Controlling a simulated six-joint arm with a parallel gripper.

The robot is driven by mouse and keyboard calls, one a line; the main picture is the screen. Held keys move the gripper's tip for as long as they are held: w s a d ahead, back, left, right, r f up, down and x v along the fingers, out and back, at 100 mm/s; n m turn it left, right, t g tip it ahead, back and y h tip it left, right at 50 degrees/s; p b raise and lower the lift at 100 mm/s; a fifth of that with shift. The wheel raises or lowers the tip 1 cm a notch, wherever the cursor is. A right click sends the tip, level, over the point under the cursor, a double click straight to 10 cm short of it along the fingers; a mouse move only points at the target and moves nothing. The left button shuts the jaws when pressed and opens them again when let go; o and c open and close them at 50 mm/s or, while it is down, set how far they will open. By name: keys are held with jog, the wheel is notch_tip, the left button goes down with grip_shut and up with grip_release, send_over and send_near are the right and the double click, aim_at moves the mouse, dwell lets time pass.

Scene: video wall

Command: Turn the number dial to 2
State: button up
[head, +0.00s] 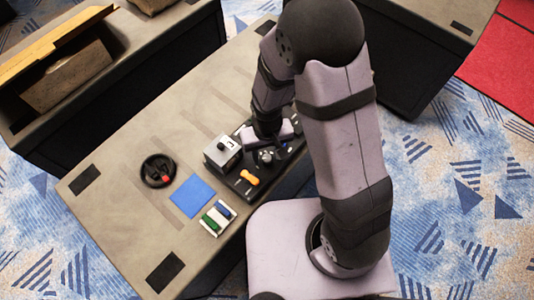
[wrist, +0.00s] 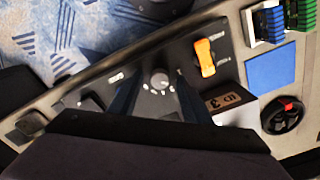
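The number dial (wrist: 160,80) is a small round grey knob on a black panel (wrist: 225,72), with small white marks around it. The marks are too small to read, so I cannot tell its setting. In the wrist view my gripper (wrist: 158,77) is open, its two dark fingers apart with the dial between their tips. I cannot tell whether either finger touches the dial. In the head view my gripper (head: 272,142) is low over the panel (head: 241,187), and the dial area is partly hidden by it.
An orange handle (wrist: 205,57) sits beside the dial. A grey box (head: 222,152), a blue square (head: 192,197), a black wheel with a red mark (head: 158,170) and green and blue blocks (head: 217,218) are nearby. The left part of the table (head: 125,205) is mostly clear.

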aim_at(267, 158)
jog(key=shift+r, duration=0.1)
jog(key=shift+r, duration=3.55)
jog(key=s+d+r+g, duration=0.2)
jog(key=s+d+r, duration=0.1)
jog(key=s+d, duration=0.5)
jog(key=d+r, duration=0.1)
jog(key=w+d+r+m+t, duration=0.1)
jog(key=d+r+m+t, duration=0.1)
jog(key=shift+w+d, duration=0.25)
jog(key=shift+d, duration=0.1)
